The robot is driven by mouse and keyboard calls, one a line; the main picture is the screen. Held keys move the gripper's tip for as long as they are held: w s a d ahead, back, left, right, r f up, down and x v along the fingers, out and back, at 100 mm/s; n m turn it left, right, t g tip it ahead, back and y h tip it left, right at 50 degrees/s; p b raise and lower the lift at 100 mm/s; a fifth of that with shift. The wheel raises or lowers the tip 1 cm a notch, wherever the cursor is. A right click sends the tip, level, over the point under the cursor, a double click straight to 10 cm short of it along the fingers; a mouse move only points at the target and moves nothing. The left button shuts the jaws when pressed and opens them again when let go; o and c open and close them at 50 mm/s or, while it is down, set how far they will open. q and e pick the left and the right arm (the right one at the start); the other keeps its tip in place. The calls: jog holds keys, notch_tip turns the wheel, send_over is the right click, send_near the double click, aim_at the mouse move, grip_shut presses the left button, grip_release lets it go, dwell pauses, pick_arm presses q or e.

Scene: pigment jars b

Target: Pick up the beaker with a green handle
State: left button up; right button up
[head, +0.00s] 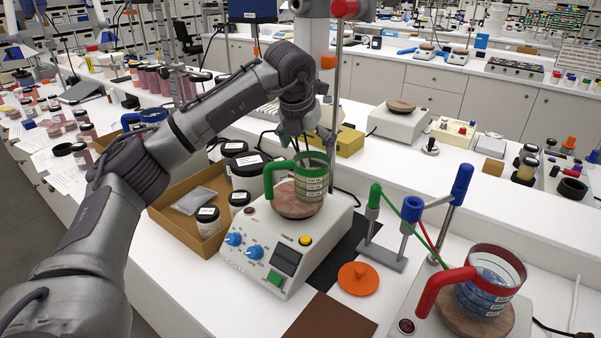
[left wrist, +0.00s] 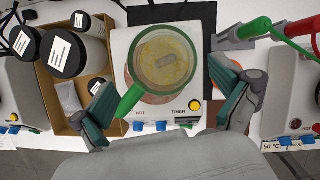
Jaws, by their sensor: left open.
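The beaker with a green handle (head: 313,178) stands upright on the round brown top of a white hotplate (head: 262,262) in the head view. Its green handle points left there. In the left wrist view the beaker (left wrist: 165,60) is seen from above, with yellowish contents and a pale bar-shaped thing inside. Its handle (left wrist: 130,102) points to the lower left. My left gripper (left wrist: 168,104) is open and empty, its fingers spread to either side below the beaker in that view. In the head view it (head: 308,138) is just above and behind the beaker. My right gripper is not in view.
A cardboard box (head: 190,195) with dark-lidded jars stands left of the hotplate. A stand with blue and green clamps (head: 385,262) is to the right. A red-handled beaker (head: 487,285) sits on another hotplate. An orange disc (head: 358,278) lies in front.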

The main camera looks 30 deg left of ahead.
aim_at(311, 161)
pick_arm(q)
jog(key=p+x, duration=0.2)
jog(key=x, duration=0.3)
jog(key=shift+d+f, duration=0.1)
jog(key=shift+f, duration=0.2)
jog(key=c, duration=1.5)
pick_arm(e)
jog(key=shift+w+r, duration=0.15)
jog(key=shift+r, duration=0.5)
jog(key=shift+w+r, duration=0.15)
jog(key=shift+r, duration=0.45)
